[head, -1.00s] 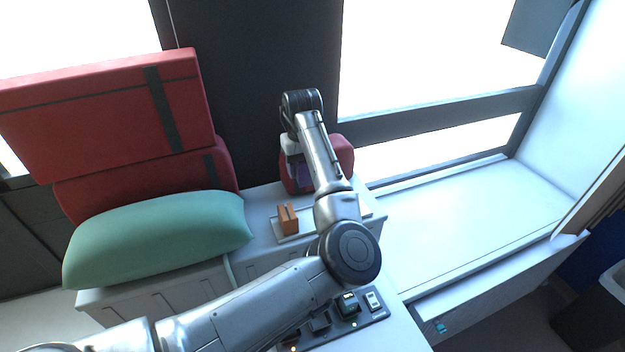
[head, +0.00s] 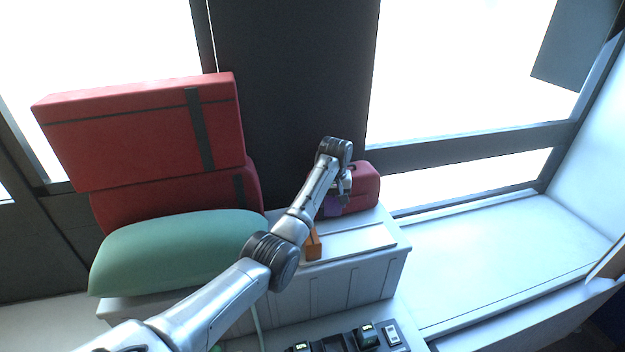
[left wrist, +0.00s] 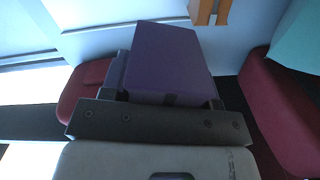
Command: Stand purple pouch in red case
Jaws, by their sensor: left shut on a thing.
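My left gripper (head: 342,190) is shut on the purple pouch (head: 333,207) beside the red case (head: 366,187) at the far end of the white cabinet top. The arm hides part of the case. In the left wrist view, the purple pouch (left wrist: 170,58) fills the space beyond the gripper bar (left wrist: 160,122). Part of the red case (left wrist: 82,88) shows to its left. I cannot tell whether the pouch is inside the case or in front of it. My right gripper is not in view.
Large red bags (head: 140,135) are stacked at the left behind a green pillow (head: 180,250). An orange block (head: 314,245) stands on the cabinet (head: 350,275), near my forearm. A device panel (head: 365,338) lies in front. The white ledge (head: 480,250) at right is clear.

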